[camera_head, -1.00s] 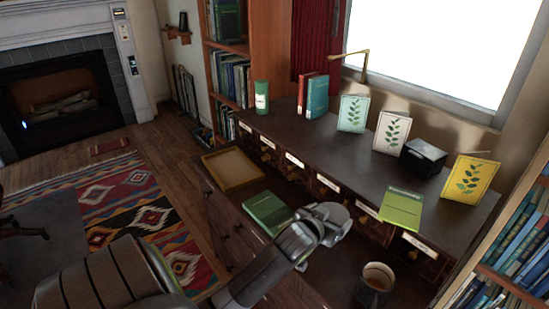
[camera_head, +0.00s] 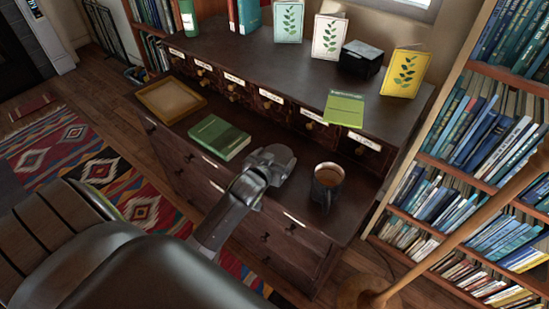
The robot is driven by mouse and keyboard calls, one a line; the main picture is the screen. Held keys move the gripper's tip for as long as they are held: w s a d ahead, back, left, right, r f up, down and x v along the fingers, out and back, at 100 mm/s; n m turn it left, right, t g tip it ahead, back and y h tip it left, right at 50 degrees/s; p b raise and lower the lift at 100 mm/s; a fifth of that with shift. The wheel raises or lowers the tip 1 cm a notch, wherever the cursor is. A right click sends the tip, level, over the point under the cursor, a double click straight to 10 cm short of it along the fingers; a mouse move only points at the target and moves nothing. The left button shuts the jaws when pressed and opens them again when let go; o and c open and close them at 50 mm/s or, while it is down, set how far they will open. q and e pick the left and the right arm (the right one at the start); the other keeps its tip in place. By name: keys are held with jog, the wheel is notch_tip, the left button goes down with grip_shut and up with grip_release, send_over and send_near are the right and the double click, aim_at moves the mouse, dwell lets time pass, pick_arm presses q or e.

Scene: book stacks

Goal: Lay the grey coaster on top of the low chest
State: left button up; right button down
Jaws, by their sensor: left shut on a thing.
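My left gripper (camera_head: 268,170) is over the front ledge of the dark wooden chest of drawers (camera_head: 275,222), between the green book and the mug. It is shut on a flat, rounded grey piece (camera_head: 276,156), which looks like the grey coaster; grey on grey, its edges are hard to tell from the fingers. I cannot tell whether it touches the ledge. This chest has large drawers below and a raised back part with small labelled drawers. No other chest shows. My right gripper is not in view.
On the ledge are a wooden tray (camera_head: 149,110), a green book (camera_head: 219,137) and a dark mug (camera_head: 326,185). A green booklet (camera_head: 344,109), cards and a black box (camera_head: 361,60) are on the raised top. A bookcase (camera_head: 470,140) stands at right.

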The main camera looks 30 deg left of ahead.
pick_arm(q)
jog(key=shift+f, duration=0.1)
jog(key=o, duration=0.8)
jog(key=shift+s+r, duration=0.15)
jog(key=shift+r, duration=0.05)
jog(key=v, duration=1.1)
jog(key=shift+s+d+r+p, duration=0.1)
jog(key=shift+s+r+p, duration=0.1)
jog(key=shift+s+p, duration=0.15)
